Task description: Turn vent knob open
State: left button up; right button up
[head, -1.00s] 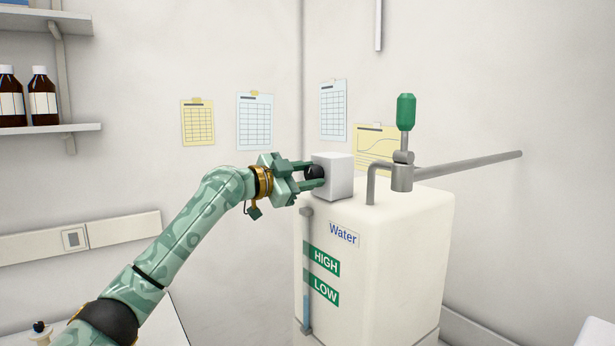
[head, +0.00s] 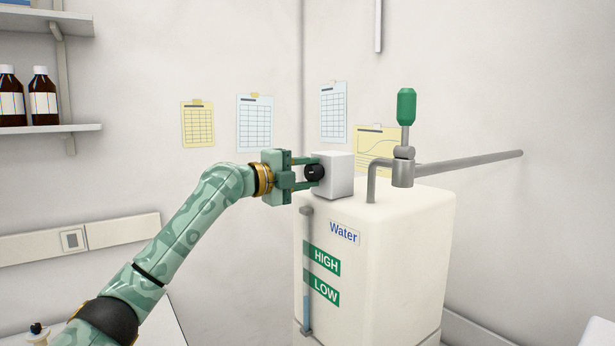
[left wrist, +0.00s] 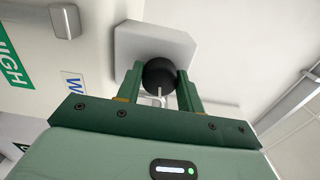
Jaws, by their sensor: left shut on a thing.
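The vent knob (head: 314,172) is a round black knob on the left face of a small white box (head: 337,174) on top of the water tank (head: 400,240). My left gripper (head: 308,173) is shut on the knob, with one green finger on each side. In the left wrist view the black knob (left wrist: 160,75) sits between the two fingers (left wrist: 158,88), in front of the white box (left wrist: 150,45). A pale pointer line shows on the knob there. My right gripper is not in view.
A green-handled lever (head: 406,108) and a grey pipe (head: 470,163) stand on the tank, right of the box. A sight tube (head: 307,270) runs down its front. A shelf (head: 50,129) with brown bottles is at the left.

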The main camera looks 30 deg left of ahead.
pick_arm(q)
jog(key=shift+f+m, duration=0.15)
jog(key=shift+m, duration=0.95)
jog(key=o, duration=1)
jog(key=b+v, duration=0.7)
jog(key=v, duration=0.9)
jog(key=shift+s+b, duration=0.2)
jog(key=shift+b, duration=0.1)
